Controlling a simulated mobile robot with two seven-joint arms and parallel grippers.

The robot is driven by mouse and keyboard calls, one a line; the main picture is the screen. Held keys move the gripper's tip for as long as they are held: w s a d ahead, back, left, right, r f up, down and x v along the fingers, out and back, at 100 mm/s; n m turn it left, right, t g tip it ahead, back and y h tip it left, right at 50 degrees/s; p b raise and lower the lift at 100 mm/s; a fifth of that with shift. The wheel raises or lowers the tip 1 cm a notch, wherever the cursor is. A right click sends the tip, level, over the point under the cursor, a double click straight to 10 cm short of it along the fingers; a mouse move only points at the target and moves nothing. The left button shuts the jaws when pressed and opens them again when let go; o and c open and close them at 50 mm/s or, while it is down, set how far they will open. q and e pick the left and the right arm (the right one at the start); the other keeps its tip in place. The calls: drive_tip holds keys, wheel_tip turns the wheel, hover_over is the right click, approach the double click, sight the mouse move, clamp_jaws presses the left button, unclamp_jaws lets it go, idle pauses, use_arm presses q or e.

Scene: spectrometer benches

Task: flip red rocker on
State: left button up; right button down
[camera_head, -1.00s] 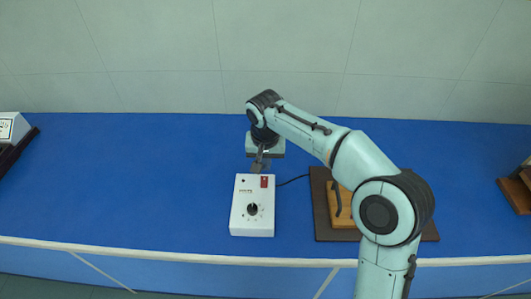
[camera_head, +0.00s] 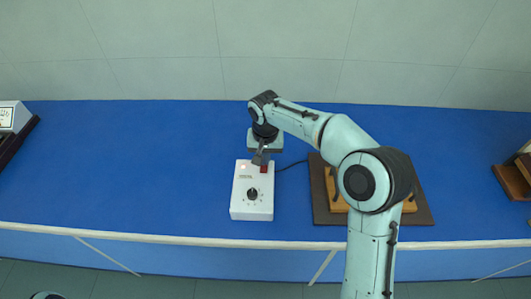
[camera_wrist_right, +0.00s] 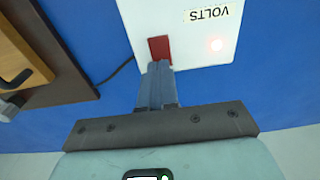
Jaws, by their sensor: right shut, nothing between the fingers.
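The red rocker (camera_head: 264,169) is at the far right corner of the top of a white box (camera_head: 240,200) with a black dial (camera_head: 252,194). In the right wrist view the rocker (camera_wrist_right: 159,47) shows as a dark red rectangle. My right gripper (camera_head: 258,159) is shut and empty, its fingertips at the rocker's near edge in the wrist view (camera_wrist_right: 158,67). They overlap the rocker there; I cannot tell if they touch it. A small lamp (camera_wrist_right: 215,44) beside the VOLTS label glows pinkish white. My left gripper is not in view.
The box stands on a blue bench (camera_head: 130,170). A black cord (camera_head: 293,164) runs from it to the right. A dark board (camera_head: 320,205) with a wooden piece lies under my right arm. Other devices stand at both far sides. The bench left of the box is clear.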

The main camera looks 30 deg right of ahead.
drive_tip(key=shift+w+f+b, duration=0.1)
drive_tip(key=shift+f+b, duration=0.3)
drive_tip(key=shift+b, duration=0.05)
drive_tip(key=shift+s+a, duration=0.1)
drive_tip(key=shift+s, duration=0.15)
drive_tip(key=shift+s+a, duration=0.15)
drive_tip(key=shift+s, duration=0.05)
drive_tip(key=shift+s+a+r+b, duration=0.25)
drive_tip(key=shift+s+b, duration=0.1)
drive_tip(key=shift+s, duration=0.1)
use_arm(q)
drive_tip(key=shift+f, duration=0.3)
use_arm(e)
drive_tip(key=shift+w, duration=0.1)
